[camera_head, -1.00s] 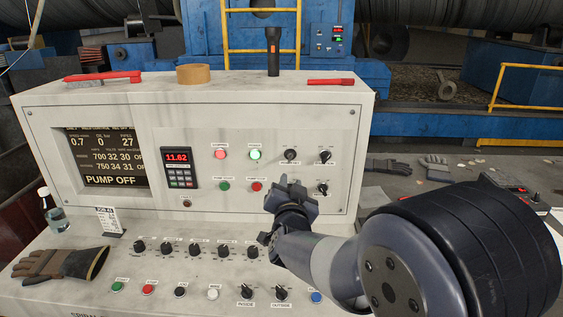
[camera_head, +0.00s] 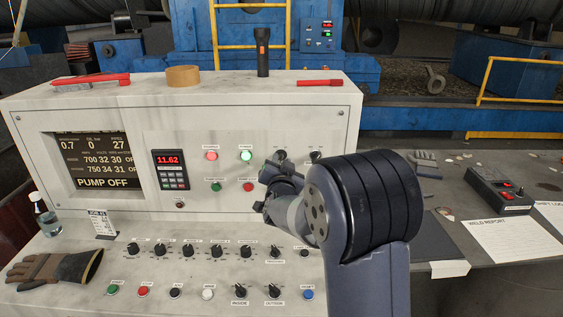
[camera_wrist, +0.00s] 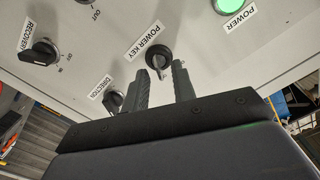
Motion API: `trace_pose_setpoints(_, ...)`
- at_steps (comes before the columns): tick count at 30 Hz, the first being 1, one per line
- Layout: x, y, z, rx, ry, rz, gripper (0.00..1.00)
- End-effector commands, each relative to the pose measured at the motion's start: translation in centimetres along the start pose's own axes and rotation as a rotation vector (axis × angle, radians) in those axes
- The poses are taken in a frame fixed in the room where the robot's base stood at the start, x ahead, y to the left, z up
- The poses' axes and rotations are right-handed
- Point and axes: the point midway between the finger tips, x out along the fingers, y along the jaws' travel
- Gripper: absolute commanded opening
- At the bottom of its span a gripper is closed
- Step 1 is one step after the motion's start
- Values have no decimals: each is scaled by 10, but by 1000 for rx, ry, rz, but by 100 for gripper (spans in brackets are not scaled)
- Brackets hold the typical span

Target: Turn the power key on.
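The power key (camera_wrist: 158,59) is a round black switch with a small metal key in it, under the "POWER KEY" label in the wrist view. My gripper (camera_wrist: 163,82) is open. Its two dark fingers point at the switch, one on each side of the key in the picture. I cannot tell whether either finger touches it. In the head view my gripper (camera_head: 274,172) is at the right part of the panel and mostly hides the switch. The green POWER lamp (camera_wrist: 228,6) is lit; it also shows in the head view (camera_head: 246,156).
Nearby are the DIRECTION knob (camera_wrist: 113,101) and the RECOVERY knob (camera_wrist: 42,52). Red and green buttons sit left of my gripper in the head view. A display (camera_head: 98,160) reads "PUMP OFF". A glove (camera_head: 55,268) and a bottle (camera_head: 45,218) are at left.

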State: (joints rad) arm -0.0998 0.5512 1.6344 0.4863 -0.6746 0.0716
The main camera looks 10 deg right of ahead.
Motion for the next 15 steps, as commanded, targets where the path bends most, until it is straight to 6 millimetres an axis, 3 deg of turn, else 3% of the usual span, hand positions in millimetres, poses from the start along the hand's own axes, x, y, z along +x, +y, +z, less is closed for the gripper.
trace_pose_setpoints(7,0,0,0,0,0,0,25)
trace_pose_setpoints(15,0,0,0,-1,-1,0,3)
